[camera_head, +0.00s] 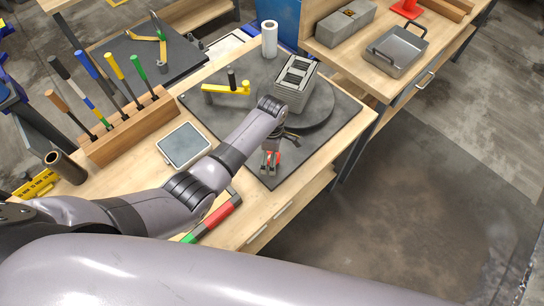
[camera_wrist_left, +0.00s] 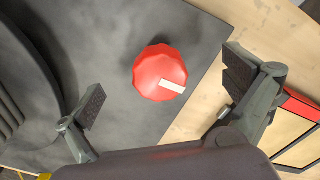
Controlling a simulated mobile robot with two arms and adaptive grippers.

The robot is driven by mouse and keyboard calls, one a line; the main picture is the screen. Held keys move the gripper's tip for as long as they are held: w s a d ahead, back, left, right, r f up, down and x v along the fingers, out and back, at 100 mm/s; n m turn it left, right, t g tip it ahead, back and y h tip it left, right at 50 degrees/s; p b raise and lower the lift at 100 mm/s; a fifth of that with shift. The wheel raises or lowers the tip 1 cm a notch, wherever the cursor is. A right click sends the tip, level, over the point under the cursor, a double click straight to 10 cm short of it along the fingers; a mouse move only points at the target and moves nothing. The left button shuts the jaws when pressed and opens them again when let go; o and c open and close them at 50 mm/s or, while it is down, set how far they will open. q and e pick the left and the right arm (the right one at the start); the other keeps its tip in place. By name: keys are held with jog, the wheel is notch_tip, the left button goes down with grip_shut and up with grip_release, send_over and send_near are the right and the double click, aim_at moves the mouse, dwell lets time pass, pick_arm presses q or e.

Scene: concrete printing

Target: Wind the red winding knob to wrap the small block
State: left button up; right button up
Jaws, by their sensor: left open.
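The red winding knob (camera_wrist_left: 160,73) is a faceted round knob with a white mark, on the dark mat in the left wrist view. It is partly hidden in the head view (camera_head: 277,156). My left gripper (camera_head: 270,164) is above the knob, with fingers open and apart on either side of it; whether they touch it cannot be told. The small grey block (camera_head: 292,95) stands on a dark round turntable (camera_head: 322,107). A white roll (camera_head: 269,40) stands upright behind the turntable. My right gripper is not in view.
A yellow bar with a black handle (camera_head: 228,88) lies on the mat. A tablet-like panel (camera_head: 183,145) and a red-green level (camera_head: 215,217) lie nearby. A wooden rack (camera_head: 130,130) holds several tools at left. A metal pan (camera_head: 398,50) is on the right table.

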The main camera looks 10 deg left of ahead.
pick_arm(q)
jog(key=shift+r, duration=0.1)
jog(key=shift+r, duration=2.9)
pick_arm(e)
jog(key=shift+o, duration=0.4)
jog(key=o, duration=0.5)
